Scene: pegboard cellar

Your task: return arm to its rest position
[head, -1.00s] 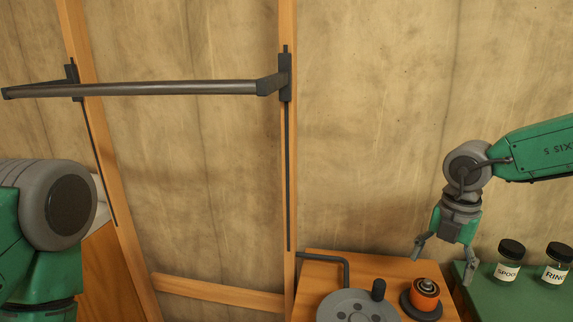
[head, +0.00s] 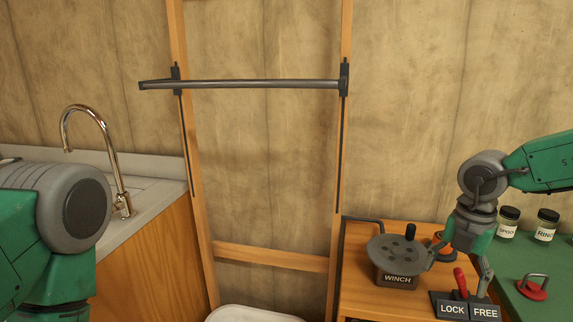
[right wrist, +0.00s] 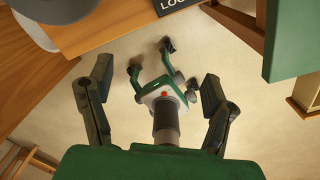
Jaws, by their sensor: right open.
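My right arm (head: 545,165) is green and grey and comes in from the right in the head view. Its right gripper (head: 459,272) hangs down, fingers spread, with nothing between them. In the head view it overlaps the winch table's right part.
The table (head: 365,292) bears a grey winch (head: 398,252), a red lever (head: 460,279) and a LOCK/FREE plate (head: 453,309). A green surface (head: 525,268) with two jars lies right. A metal bar (head: 260,84) spans a wooden frame. A sink counter with a faucet (head: 95,125) is left.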

